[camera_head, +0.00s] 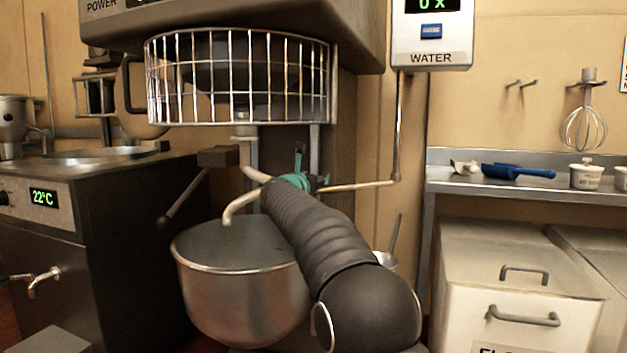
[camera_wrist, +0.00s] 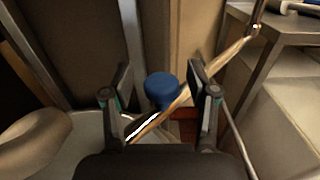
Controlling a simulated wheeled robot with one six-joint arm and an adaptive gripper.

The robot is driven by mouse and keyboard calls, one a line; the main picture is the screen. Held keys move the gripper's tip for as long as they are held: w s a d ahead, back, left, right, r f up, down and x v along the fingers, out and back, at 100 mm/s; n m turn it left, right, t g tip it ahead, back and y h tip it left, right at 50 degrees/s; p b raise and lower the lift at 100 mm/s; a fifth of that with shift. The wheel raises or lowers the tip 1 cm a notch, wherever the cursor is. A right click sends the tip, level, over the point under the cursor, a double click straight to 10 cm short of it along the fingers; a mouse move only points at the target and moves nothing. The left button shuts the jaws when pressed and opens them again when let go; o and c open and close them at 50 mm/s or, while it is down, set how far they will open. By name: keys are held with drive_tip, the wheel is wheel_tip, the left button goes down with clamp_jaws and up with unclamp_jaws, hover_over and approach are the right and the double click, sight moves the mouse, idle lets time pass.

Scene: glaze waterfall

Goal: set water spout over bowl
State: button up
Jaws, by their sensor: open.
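The mixer bowl (camera_head: 238,310), round steel, stands under the mixer. The water spout (camera_head: 355,186) is a thin pale pipe that runs left from the foot of the upright water pipe to my gripper (camera_head: 309,172). My gripper is beside the bowl's right part and above its rim, and it hides the spout's far end in the head view. In the wrist view my gripper (camera_wrist: 165,92) is open. The spout (camera_wrist: 228,60) crosses slantwise between the fingers, with a blue round knob (camera_wrist: 162,90) beside it. I cannot tell whether either finger touches the spout.
A wire guard (camera_head: 240,80) hangs above the bowl. A pale curved hook (camera_head: 242,203) reaches down at the bowl, close to my gripper. The water meter (camera_head: 432,35) is on the wall. A steel shelf (camera_head: 450,185) and white bins (camera_head: 515,270) stand at right.

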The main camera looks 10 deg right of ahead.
drive_tip(key=v, duration=1.2)
drive_tip(key=shift+d, duration=0.1)
